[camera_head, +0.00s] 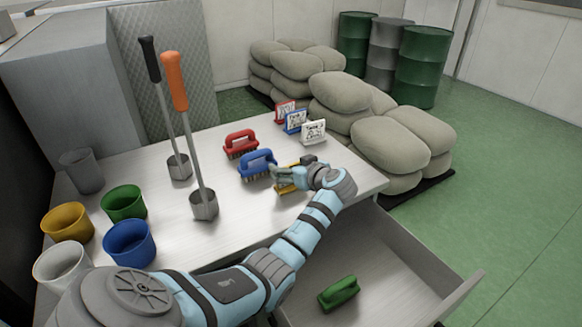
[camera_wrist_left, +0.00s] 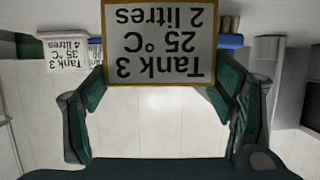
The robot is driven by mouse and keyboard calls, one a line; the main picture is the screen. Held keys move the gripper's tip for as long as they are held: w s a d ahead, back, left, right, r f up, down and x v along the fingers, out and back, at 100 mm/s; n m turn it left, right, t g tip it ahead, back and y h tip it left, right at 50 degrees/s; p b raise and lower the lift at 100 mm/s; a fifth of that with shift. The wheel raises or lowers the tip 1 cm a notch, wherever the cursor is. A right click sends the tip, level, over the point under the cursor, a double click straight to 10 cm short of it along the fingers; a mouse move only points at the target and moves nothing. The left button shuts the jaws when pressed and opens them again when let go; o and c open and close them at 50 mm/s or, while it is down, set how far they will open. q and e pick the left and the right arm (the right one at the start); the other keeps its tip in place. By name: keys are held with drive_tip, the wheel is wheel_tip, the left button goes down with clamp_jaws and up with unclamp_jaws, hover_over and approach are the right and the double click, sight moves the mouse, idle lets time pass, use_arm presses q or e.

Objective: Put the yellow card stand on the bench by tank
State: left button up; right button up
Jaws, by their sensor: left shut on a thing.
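The yellow card stand (camera_head: 284,187) is at the right part of the bench (camera_head: 240,217), partly hidden by my left gripper (camera_head: 292,178). In the left wrist view, its yellow-edged card (camera_wrist_left: 160,42) appears upside down and reads "Tank 3, 25 °C, 2 litres". The left gripper (camera_wrist_left: 160,88) is shut on the stand, with a dark green finger at each side of it. Whether its base touches the bench is unclear. Red (camera_head: 284,110), blue (camera_head: 295,122) and white (camera_head: 313,132) card stands form a slanting row behind. The white one (camera_wrist_left: 66,52) reads "Tank 3, 35 °C, 4 litres".
A blue brush (camera_head: 257,163) stands just left of the gripper, a red brush (camera_head: 240,143) behind it. Two long-handled dippers (camera_head: 204,205) and several cups (camera_head: 130,243) occupy the left. An open drawer (camera_head: 400,285) below holds a green brush (camera_head: 339,291). Sacks (camera_head: 405,140) lie beyond.

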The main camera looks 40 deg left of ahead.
use_arm(q)
drive_tip(key=o, duration=1.3)
drive_tip(key=shift+f, duration=0.1)
drive_tip(key=shift+c, duration=0.2)
drive_tip(key=shift+r+p, duration=0.3)
drive_tip(key=v, duration=1.2)
drive_tip(key=shift+f, duration=0.1)
